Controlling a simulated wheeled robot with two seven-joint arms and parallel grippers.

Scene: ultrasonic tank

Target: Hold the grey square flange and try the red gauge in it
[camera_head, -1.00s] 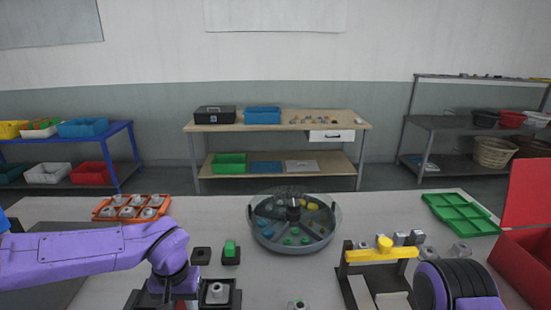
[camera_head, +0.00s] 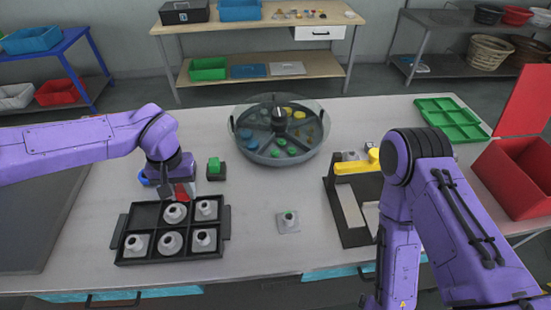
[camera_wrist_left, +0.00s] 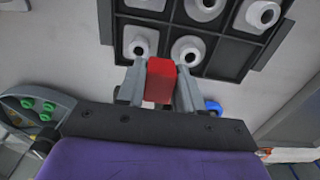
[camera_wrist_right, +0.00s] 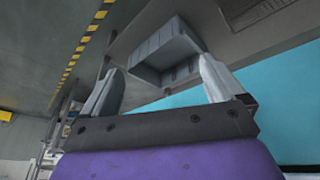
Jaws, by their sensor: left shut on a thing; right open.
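My left gripper (camera_head: 180,196) is shut on the red gauge (camera_wrist_left: 160,80), a small red block between its fingertips in the left wrist view. It is just behind the black tray (camera_head: 122,240) of flanges, left of the green gauge. A grey square flange (camera_head: 289,222) with a raised round collar lies alone on the table, right of the tray. The tray holds several more grey flanges, some square and some round; its back left compartment is empty. My right gripper (camera_wrist_right: 160,78) is open and empty in the right wrist view; the arm hides it in the head view.
A green gauge (camera_head: 214,166) stands in a black holder. A round divided tank (camera_head: 280,158) is behind the square flange. A black stand with a yellow bar (camera_head: 357,164), a green tray (camera_head: 453,118) and a red box (camera_head: 515,190) are to the right. The table around the loose flange is clear.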

